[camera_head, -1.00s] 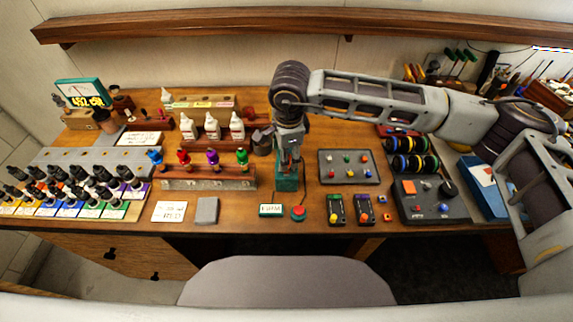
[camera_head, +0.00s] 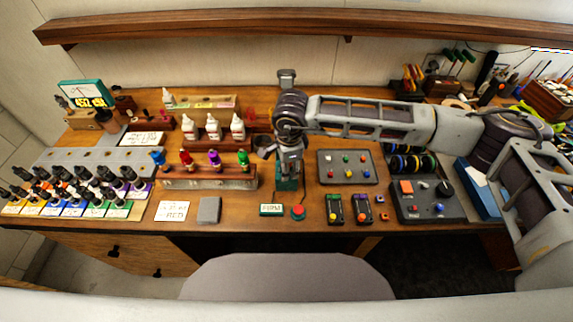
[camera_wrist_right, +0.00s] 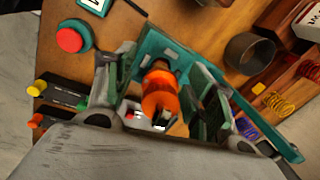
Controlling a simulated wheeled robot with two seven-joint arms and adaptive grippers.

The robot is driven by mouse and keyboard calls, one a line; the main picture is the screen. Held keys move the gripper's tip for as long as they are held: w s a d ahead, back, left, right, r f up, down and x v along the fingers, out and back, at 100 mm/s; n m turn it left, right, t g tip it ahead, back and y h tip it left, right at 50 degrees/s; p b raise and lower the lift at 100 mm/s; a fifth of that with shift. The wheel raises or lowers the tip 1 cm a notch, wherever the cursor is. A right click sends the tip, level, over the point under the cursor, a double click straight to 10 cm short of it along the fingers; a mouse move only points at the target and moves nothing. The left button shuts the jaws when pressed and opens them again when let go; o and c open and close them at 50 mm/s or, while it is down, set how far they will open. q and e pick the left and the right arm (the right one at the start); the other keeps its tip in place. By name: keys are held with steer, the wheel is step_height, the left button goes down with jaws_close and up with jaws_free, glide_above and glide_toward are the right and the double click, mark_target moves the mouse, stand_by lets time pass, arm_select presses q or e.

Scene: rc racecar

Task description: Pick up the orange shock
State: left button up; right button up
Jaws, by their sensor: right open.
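The orange shock (camera_wrist_right: 160,92) shows in the right wrist view, standing on a teal stand (camera_wrist_right: 150,45). It lies between the two fingers of my right gripper (camera_wrist_right: 160,95), which is open, with one finger on either side; I cannot tell whether either touches it. In the head view my right gripper (camera_head: 289,163) points down over the teal stand (camera_head: 287,184), and the arm and gripper hide the shock there. My left gripper is not in view.
A red button (camera_head: 298,211) sits in front of the stand. A rack with coloured shocks (camera_head: 208,182) is to the left, and a dark tray with coloured knobs (camera_head: 347,178) to the right. A dark cup (camera_wrist_right: 249,54) stands close to the stand.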

steer(key=shift+c, duration=0.4)
steer(key=c, duration=1.1)
steer(key=shift+o, duration=0.2)
steer(key=shift+r, duration=0.15)
